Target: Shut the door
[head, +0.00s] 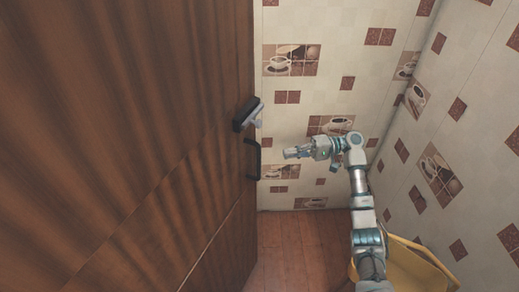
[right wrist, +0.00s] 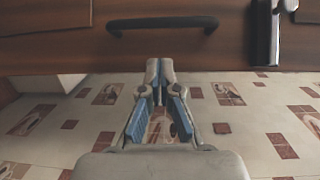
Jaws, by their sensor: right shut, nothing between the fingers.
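The brown wood-grain door (head: 130,140) fills the left of the head view, and its free edge stands beside the tiled wall. A black bar handle (head: 253,158) sits near that edge, below a black and silver lever-like fitting (head: 248,114). My right gripper (head: 288,153) is shut and empty, to the right of the bar handle with a gap between them. In the right wrist view the shut fingertips (right wrist: 160,66) point at the door (right wrist: 55,50), short of the bar handle (right wrist: 163,22). The fitting (right wrist: 265,35) shows at the upper right. My left gripper is out of view.
Walls (head: 340,60) with cup-pattern tiles meet in a corner on the right. A reddish-brown floor (head: 290,240) is clear between the door and my right arm. A yellow object (head: 420,265) is partly hidden behind my right arm at the lower right.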

